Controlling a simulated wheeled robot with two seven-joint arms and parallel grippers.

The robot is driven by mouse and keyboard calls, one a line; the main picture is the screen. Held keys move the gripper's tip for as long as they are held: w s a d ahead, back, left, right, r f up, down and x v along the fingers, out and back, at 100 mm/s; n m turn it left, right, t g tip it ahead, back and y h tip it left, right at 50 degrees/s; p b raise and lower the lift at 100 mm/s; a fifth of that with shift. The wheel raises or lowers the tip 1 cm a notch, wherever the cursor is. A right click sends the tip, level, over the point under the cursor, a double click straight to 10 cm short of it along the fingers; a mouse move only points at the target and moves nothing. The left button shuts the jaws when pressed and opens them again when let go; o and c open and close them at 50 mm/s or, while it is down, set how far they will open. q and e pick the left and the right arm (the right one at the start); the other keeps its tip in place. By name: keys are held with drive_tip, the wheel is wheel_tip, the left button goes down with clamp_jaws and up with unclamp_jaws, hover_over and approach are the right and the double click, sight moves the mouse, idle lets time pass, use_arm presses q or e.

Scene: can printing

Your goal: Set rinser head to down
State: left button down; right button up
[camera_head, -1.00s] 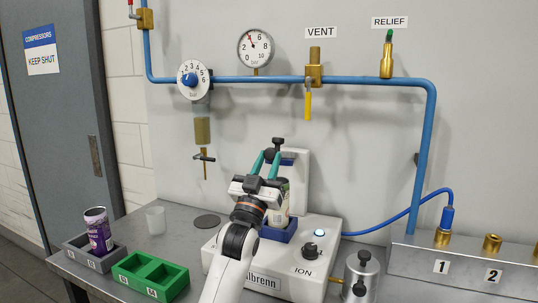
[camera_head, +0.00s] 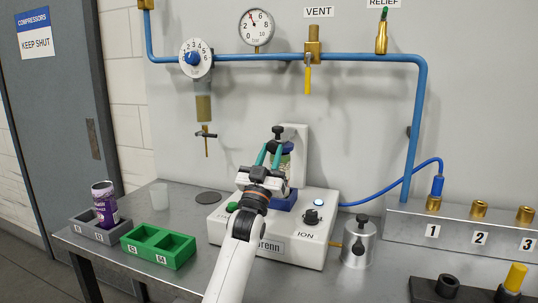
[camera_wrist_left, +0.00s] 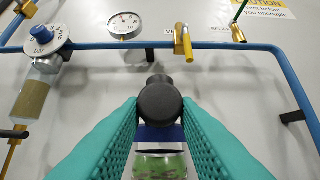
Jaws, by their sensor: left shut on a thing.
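The rinser (camera_head: 262,240) is a white machine on the bench with an upright white column (camera_head: 298,150) at its back. Its blue rinser head (camera_head: 287,147) sits low on the column, directly over a can with a green and cream label (camera_head: 285,165). The can stands in a blue holder (camera_head: 284,202). My left gripper (camera_head: 269,156), with teal fingers, is shut on the black knob (camera_wrist_left: 160,103) at the front of the head. In the left wrist view the blue head and green can lie just below the knob. Whether head and can touch is hidden. My right gripper is not in view.
A purple can (camera_head: 104,204) stands in a grey rack (camera_head: 92,232) beside a green rack (camera_head: 158,246). A clear cup (camera_head: 159,196) is behind them. A metal canister (camera_head: 358,243) stands right of the rinser. Blue pipe (camera_head: 280,57) runs along the wall.

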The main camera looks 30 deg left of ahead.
use_arm(q)
drive_tip(key=c, duration=1.5)
unclamp_jaws()
drive_tip(key=shift+w+f, duration=0.25)
drive_tip(key=shift+f, duration=0.35)
drive_tip(key=o, duration=0.3)
drive_tip(key=shift+w+f, duration=0.1)
drive_tip(key=shift+w, duration=0.1)
drive_tip(key=shift+o, duration=0.4)
drive_tip(key=shift+w+f, duration=0.1)
drive_tip(key=shift+w, duration=0.15)
drive_tip(key=s+d+f+p, duration=0.1)
drive_tip(key=s+d+p, duration=0.2)
drive_tip(key=s, duration=1.1)
drive_tip(key=shift+s+f, duration=0.15)
drive_tip(key=shift+f, duration=0.1)
drive_tip(key=shift+d+f, duration=0.1)
drive_tip(key=shift+d, duration=0.05)
